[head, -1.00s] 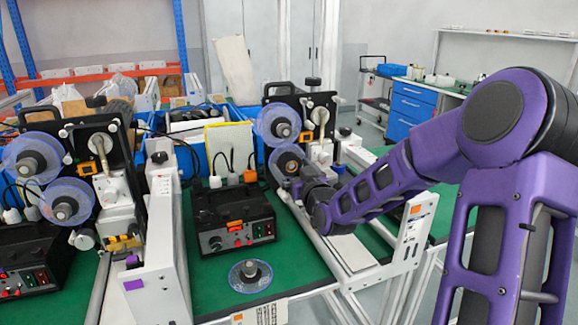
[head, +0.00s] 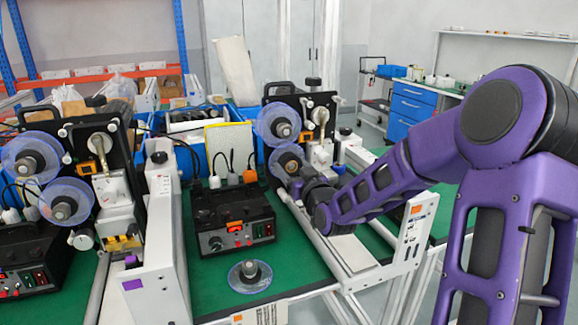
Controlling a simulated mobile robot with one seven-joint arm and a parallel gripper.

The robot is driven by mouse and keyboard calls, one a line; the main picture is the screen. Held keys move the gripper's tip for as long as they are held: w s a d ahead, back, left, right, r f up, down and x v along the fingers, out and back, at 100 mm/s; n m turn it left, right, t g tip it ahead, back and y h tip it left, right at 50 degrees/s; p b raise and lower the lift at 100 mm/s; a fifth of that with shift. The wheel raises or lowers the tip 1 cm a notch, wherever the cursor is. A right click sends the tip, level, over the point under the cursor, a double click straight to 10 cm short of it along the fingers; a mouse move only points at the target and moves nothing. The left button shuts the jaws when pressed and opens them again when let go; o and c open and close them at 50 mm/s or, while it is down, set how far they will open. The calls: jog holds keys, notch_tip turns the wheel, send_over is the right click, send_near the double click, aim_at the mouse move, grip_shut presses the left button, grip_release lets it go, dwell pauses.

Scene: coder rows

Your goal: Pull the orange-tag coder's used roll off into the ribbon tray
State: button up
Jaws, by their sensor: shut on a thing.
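The orange-tag coder (head: 322,118) stands right of centre, with an orange tag (head: 417,209) on the white frame in front of it. It carries two clear-flanged rolls: an upper one (head: 268,126) and a lower one (head: 286,158), which I take as the used roll. My gripper (head: 295,182) is at the lower roll's near edge, shut on it; the fingertips are small and partly hidden by my wrist. I cannot tell whether the roll is still fully on its spindle. Blue bins (head: 190,158) stand behind; I cannot tell which is the ribbon tray.
A black control box (head: 233,222) with cables stands left of my gripper. A loose clear-flanged roll (head: 250,276) lies on the green bench (head: 215,270) in front. A second coder (head: 105,150) with a purple tag (head: 132,285) stands at left.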

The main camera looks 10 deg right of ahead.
jog(key=shift+s+d, duration=0.2)
jog(key=shift+s, duration=0.7)
jog(key=shift+s+d, duration=0.15)
jog(key=shift+s, duration=0.75)
jog(key=shift+s+d, duration=0.2)
jog(key=shift+s, duration=0.7)
jog(key=shift+s, duration=0.1)
